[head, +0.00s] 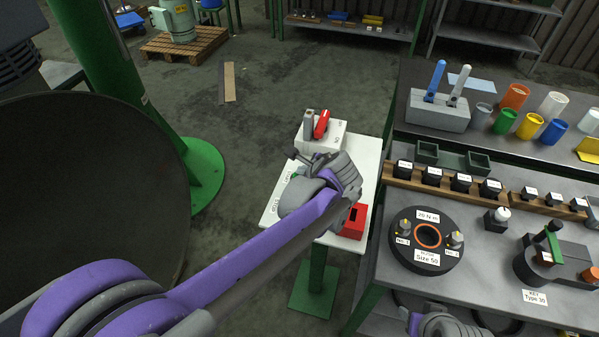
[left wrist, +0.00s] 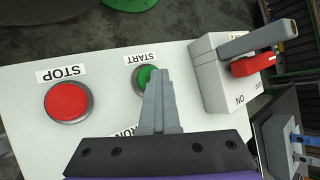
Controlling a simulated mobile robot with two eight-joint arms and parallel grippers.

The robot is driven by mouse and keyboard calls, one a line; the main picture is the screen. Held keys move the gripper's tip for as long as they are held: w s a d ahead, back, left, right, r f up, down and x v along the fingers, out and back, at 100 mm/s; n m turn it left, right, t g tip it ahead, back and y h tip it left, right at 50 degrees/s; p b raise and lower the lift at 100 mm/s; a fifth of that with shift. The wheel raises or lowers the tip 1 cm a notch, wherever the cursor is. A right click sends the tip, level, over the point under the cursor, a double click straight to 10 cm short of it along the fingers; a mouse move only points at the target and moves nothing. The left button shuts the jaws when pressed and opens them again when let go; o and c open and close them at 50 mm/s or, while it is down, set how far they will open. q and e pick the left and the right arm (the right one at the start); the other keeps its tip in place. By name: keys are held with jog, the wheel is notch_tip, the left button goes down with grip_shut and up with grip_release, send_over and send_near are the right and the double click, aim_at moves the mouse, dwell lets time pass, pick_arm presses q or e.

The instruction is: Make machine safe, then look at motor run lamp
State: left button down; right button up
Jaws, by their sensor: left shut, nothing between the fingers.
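A white control panel (head: 277,189) stands on a green post; in the left wrist view it carries a red STOP button (left wrist: 68,102) and a green START button (left wrist: 143,77). A grey switch box (head: 334,138) at its far end, also in the left wrist view (left wrist: 208,75), has a grey bar (left wrist: 262,38) and a red lever (left wrist: 253,64), with ON and OFF labels. My left gripper (left wrist: 158,75) is shut and empty, its tips over the START button's edge; contact is unclear. A RUN label (left wrist: 124,132) is partly covered; its lamp is hidden. My right gripper (head: 430,322) shows partly at the bottom edge.
A red box (head: 352,222) sits at the panel's near end. The workbench (head: 385,262) on the right holds a round size 50 fixture (head: 403,257), labelled black blocks in a wooden rack (head: 447,188) and coloured cups (head: 503,121). A green column (head: 130,85) stands left.

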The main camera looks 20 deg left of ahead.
pick_arm(q)
jog(key=shift+r+p, duration=0.45)
jog(key=shift+r, duration=0.45)
pick_arm(e)
jog(key=shift+w+r, duration=0.25)
jog(key=shift+r, duration=0.45)
pick_arm(q)
jog(key=shift+r, duration=0.1)
notch_tip(320, 180, up, 5)
jog(key=p, duration=0.2)
jog(key=shift+w+p, duration=0.1)
jog(key=shift+p, duration=0.25)
pick_arm(e)
jog(key=r, duration=0.2)
jog(key=w+r, duration=0.1)
jog(key=shift+w+r, duration=0.15)
jog(key=shift+r, duration=0.2)
